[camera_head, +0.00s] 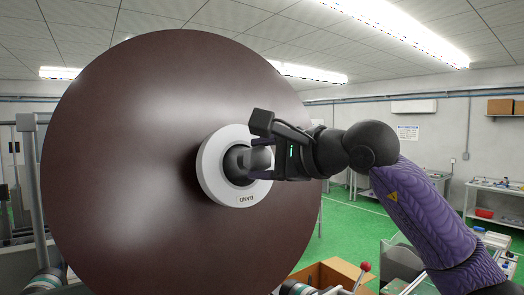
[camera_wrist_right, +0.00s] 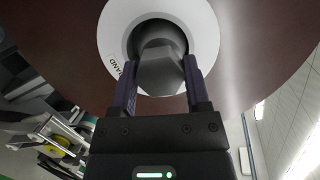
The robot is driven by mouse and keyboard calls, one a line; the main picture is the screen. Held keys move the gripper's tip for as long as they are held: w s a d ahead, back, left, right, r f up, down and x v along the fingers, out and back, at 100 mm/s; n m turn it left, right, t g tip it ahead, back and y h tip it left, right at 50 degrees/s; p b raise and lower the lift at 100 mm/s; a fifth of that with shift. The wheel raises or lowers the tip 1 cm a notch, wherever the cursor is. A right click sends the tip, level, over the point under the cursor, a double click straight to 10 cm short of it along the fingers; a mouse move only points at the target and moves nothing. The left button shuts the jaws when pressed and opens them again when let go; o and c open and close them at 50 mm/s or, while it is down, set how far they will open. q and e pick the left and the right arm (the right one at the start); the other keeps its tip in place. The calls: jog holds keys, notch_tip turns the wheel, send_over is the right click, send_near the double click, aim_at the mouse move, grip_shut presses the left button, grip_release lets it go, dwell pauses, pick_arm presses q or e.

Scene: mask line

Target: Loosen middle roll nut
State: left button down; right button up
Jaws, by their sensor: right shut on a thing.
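A large dark brown roll (camera_head: 120,150) fills the left and middle of the head view. A white ring-shaped core (camera_head: 211,172) with dark lettering sits at its centre. The dark grey nut (camera_head: 236,162) sits in the core's opening. My right gripper (camera_head: 262,160) reaches in from the right and is shut on the nut. In the right wrist view the nut (camera_wrist_right: 160,68) lies between the two fingers of my right gripper (camera_wrist_right: 160,88), in front of the white core (camera_wrist_right: 205,40). My left gripper is not in view.
An open cardboard box (camera_head: 330,275) and a red-knobbed lever (camera_head: 365,267) stand low below the right arm. Workbenches (camera_head: 495,210) line the right wall. Green floor (camera_head: 350,225) lies open behind the arm.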

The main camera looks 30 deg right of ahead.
jog(key=n+g, duration=0.1)
jog(key=n, duration=0.6)
jog(key=shift+g+h, duration=0.3)
jog(key=shift+g, duration=0.1)
jog(key=n+h, duration=0.1)
jog(key=n, duration=0.4)
jog(key=shift+n+g, duration=0.4)
jog(key=n+h, duration=0.2)
jog(key=n, duration=0.3)
jog(key=n+h, duration=0.1)
jog(key=n, duration=0.1)
jog(key=n+h, duration=0.1)
jog(key=n, duration=0.2)
jog(key=shift+a, duration=0.1)
jog(key=shift+n, duration=0.4)
